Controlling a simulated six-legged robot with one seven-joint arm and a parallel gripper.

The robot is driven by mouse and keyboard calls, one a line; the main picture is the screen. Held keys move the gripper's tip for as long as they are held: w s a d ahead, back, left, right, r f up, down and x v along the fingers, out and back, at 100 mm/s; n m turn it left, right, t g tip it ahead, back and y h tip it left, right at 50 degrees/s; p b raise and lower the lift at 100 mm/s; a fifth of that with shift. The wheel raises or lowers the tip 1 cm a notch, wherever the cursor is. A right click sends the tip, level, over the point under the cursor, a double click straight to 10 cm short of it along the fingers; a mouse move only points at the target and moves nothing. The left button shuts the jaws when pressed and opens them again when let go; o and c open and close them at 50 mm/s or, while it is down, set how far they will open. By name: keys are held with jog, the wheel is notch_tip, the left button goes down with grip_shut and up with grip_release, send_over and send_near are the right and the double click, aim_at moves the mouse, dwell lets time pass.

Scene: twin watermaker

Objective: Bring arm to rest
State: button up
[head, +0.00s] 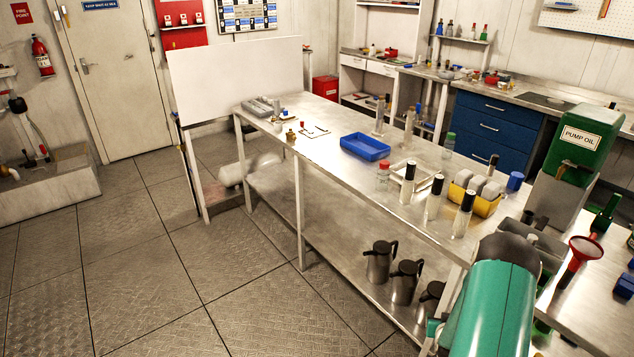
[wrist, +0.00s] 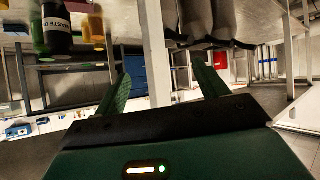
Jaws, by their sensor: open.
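My gripper (wrist: 160,88) shows in the wrist view with its two green fingers spread wide apart. Nothing is between the fingers. The wrist view looks out beneath a pale surface, with a white post (wrist: 157,60) behind the gap between the fingers. In the head view my green arm link shows at the lower right, beside the near end of the steel bench (head: 325,147). The gripper itself cannot be made out in the head view.
The bench holds a blue tray (head: 365,147), several black-capped bottles (head: 433,197) and a yellow bin (head: 473,204). Metal jugs (head: 380,262) stand on its lower shelf. A green pump oil container (head: 582,145) and red funnel (head: 584,249) are at right. The floor (head: 150,270) at left is clear.

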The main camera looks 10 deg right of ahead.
jog(key=w+a+r+n+y, duration=0.1)
jog(key=w+a+r, duration=0.15)
jog(key=r, duration=0.35)
jog(key=w+a+r, duration=0.1)
jog(key=w+r, duration=0.2)
jog(key=r, duration=0.2)
jog(key=s+a+r+n+g+y, duration=0.1)
jog(key=a+r, duration=0.7)
jog(key=r, duration=0.3)
jog(key=a+r+n+y, duration=0.1)
jog(key=a+r, duration=0.7)
jog(key=r, duration=0.3)
jog(key=s+a+r+n+g+y, duration=0.1)
jog(key=s+a+r, duration=0.6)
jog(key=s+a, duration=0.2)
jog(key=s+a+r+n+g+y, duration=0.1)
jog(key=s+a+r, duration=0.5)
jog(key=s+a, duration=0.4)
jog(key=s, duration=0.4)
jog(key=shift+s+r+n+g+y, duration=0.3)
jog(key=shift+r+y, duration=0.1)
